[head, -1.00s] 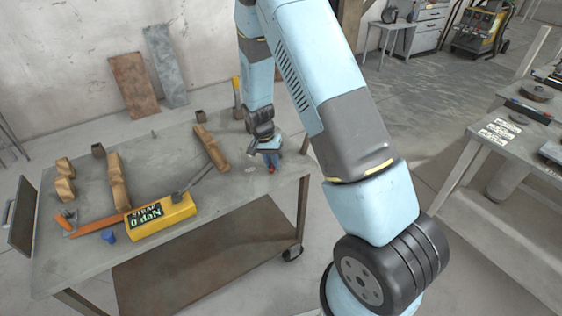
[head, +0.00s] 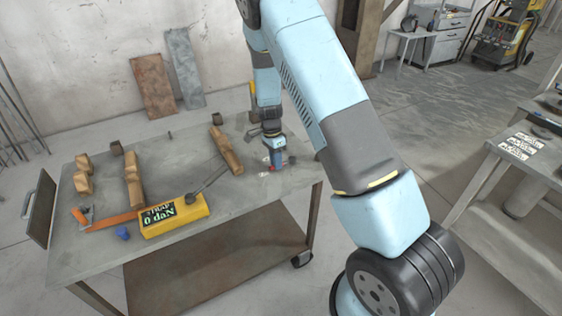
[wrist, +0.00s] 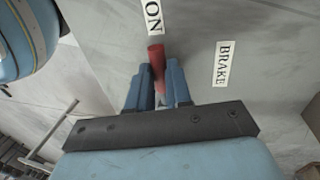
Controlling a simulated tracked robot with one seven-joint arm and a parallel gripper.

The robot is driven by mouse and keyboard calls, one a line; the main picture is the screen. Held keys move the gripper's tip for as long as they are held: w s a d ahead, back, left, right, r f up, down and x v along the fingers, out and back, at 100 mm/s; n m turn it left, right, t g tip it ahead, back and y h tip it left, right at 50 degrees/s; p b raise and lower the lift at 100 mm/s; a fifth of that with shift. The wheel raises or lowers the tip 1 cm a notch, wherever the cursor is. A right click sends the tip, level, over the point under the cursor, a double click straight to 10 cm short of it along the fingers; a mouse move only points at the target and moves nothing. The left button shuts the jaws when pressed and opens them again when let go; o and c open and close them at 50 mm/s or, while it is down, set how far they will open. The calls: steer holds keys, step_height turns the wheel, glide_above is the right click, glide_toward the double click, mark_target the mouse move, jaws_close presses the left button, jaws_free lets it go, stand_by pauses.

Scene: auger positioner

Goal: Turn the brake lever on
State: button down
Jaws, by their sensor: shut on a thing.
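The brake lever (wrist: 156,55) is a red handle on the grey table surface in the wrist view. My gripper (wrist: 156,85) has its two blue fingers on either side of the lever, shut on it. An "ON" label (wrist: 153,16) lies just beyond the lever's upper end, and a "BRAKE" label (wrist: 222,64) lies to its right. In the head view my gripper (head: 274,162) is low at the right end of the table, with a bit of red showing at its fingertips. The lever's lower part is hidden between the fingers.
The table (head: 215,185) also carries a yellow box (head: 174,215) with a display, wooden pieces (head: 226,150), an orange-handled tool (head: 108,221) and a small blue object (head: 122,233). Another table (head: 505,175) stands at right, with open floor between.

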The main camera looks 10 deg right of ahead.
steer(key=shift+w+a+r, duration=0.15)
steer(key=shift+w+a, duration=0.2)
steer(key=c, duration=1.4)
jaws_free()
steer(key=o, duration=0.3)
steer(key=shift+s+d, duration=0.1)
steer(key=shift+d, duration=0.05)
steer(key=shift+o, duration=0.2)
step_height(320, 180, up, 13)
steer(key=w, duration=0.2)
steer(key=shift+w+a, duration=0.3)
steer(key=shift+a, duration=0.1)
steer(key=shift+r, duration=0.1)
steer(key=shift+r, duration=0.1)
